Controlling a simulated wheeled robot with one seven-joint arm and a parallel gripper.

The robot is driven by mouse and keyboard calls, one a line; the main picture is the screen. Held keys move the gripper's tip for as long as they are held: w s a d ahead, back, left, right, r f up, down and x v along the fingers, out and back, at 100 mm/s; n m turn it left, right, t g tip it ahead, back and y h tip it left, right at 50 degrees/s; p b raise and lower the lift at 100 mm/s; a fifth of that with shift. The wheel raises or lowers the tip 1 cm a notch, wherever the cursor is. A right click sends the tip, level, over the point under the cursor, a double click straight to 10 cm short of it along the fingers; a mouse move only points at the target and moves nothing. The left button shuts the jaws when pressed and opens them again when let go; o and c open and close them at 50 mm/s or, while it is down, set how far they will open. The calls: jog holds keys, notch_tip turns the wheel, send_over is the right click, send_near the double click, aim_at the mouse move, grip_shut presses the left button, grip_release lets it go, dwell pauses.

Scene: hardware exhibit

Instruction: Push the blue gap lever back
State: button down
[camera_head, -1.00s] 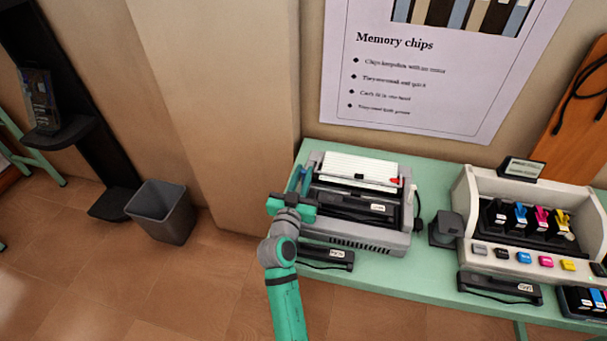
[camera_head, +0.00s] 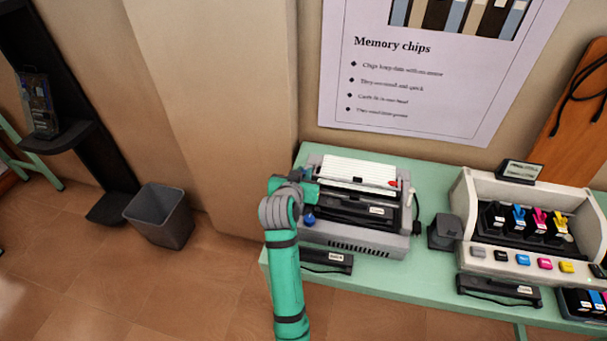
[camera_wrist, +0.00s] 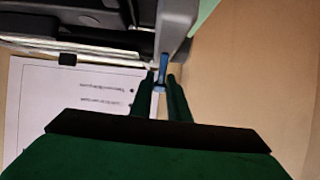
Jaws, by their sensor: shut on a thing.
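The blue gap lever (camera_wrist: 162,68) shows in the wrist view as a thin blue bar at the printer's side. My gripper (camera_wrist: 160,84) is shut on it, with one dark green finger on each side of its end. In the head view my gripper (camera_head: 307,189) is at the left end of the grey printer (camera_head: 372,243), over its upper left side. The lever is hidden there behind my gripper and wrist. A round blue knob (camera_head: 309,219) shows just below my gripper on the printer's left front.
The printer stands on a green table (camera_head: 437,268). A black cartridge (camera_head: 327,261) lies in front of it. A beige cartridge unit (camera_head: 530,258) stands to the right. The wall is close behind, and a grey bin (camera_head: 160,218) stands on the floor at left.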

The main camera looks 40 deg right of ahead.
dwell(0.3)
jog(key=c, duration=1.7)
grip_release()
jog(key=v, duration=1)
jog(key=shift+s+a+r, duration=0.15)
jog(key=shift+s+r, duration=0.05)
jog(key=shift+r, duration=0.1)
